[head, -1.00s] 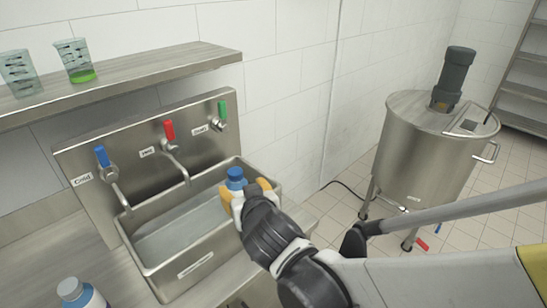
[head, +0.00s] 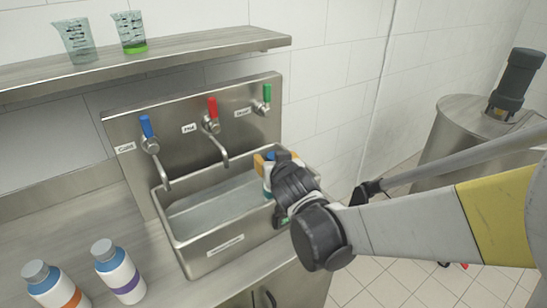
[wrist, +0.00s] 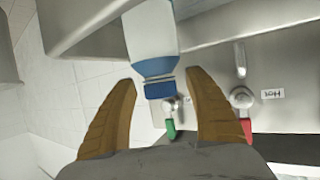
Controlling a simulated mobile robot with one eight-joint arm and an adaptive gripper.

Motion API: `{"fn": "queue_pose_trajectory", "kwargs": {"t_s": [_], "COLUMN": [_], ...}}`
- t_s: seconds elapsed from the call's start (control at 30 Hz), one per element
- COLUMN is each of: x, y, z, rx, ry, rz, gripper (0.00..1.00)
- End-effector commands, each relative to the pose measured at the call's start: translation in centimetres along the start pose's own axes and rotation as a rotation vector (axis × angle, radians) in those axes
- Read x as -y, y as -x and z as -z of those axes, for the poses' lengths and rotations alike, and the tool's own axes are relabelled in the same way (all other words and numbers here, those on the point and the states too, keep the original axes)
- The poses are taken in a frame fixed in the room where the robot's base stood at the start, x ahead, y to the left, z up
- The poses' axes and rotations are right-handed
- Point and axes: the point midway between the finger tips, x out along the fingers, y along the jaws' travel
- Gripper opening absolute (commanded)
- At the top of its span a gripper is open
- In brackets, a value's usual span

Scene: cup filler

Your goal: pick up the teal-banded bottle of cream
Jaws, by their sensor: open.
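A white bottle with a blue cap (wrist: 158,88) stands at the right end of the sink. In the wrist view its white body (wrist: 150,35) runs off the top edge, and no band shows there. In the head view my gripper hides most of it; a bit of blue cap (head: 270,156) and a sliver of teal (head: 279,217) show. My gripper (head: 274,162) is open. In the wrist view its two tan fingers (wrist: 160,79) are on either side of the cap, with gaps on both sides.
A steel sink (head: 182,250) with blue, red and green taps lies left of my gripper. An orange-banded bottle (head: 52,288) and a purple-banded bottle (head: 118,272) stand on the counter at left. Two beakers sit on the shelf (head: 200,53). A steel tank (head: 450,145) stands at right.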

Motion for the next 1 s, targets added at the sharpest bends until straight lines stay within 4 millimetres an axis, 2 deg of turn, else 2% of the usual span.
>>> {"fn": "queue_pose_trajectory", "kwargs": {"t_s": [0.1,0.17,0.3,0.77,0.87,1.0], "x": [0.0,0.0,0.0,0.0,0.0,0.0], "y": [0.1,0.1,0.1,0.2,0.7,1.9], "z": [0.1,0.1,0.1,0.3,1.4,4.2], "rx": [0.000,0.000,0.000,0.000,-0.001,-0.001], "ry": [0.000,0.000,0.000,0.000,0.000,0.000], "rz": [0.000,0.000,0.000,0.001,0.001,0.001], "gripper": [0.62,0.45,0.02,0.00,0.00,0.00]}}
